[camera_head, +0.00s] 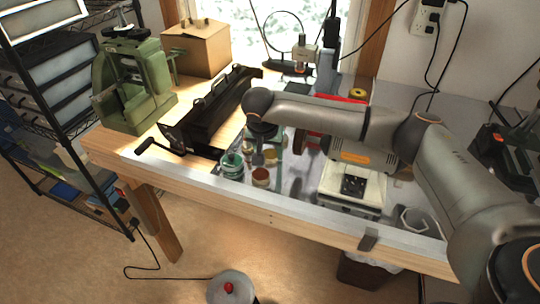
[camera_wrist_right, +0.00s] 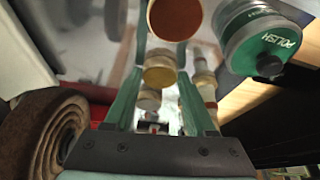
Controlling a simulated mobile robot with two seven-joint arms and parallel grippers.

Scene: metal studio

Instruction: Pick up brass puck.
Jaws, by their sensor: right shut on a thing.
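The brass puck (camera_wrist_right: 160,76) is a short yellowish disc between the two green fingers of my right gripper (camera_wrist_right: 163,68) in the wrist view. The fingers are closed on its sides. In the head view my right gripper (camera_head: 265,160) points down over the bench, with the puck (camera_head: 271,157) between its fingers. The puck's underside is hidden, so I cannot tell whether it is clear of the bench. My left gripper is not in view.
A jar with a red-brown top (camera_head: 261,177) and a green polish tin (camera_head: 231,165) stand close to the gripper. A black metal tool (camera_head: 215,110) lies to the left. A white-topped machine (camera_head: 353,185) stands to the right. Brown wheels (camera_wrist_right: 55,135) are close by in the wrist view.

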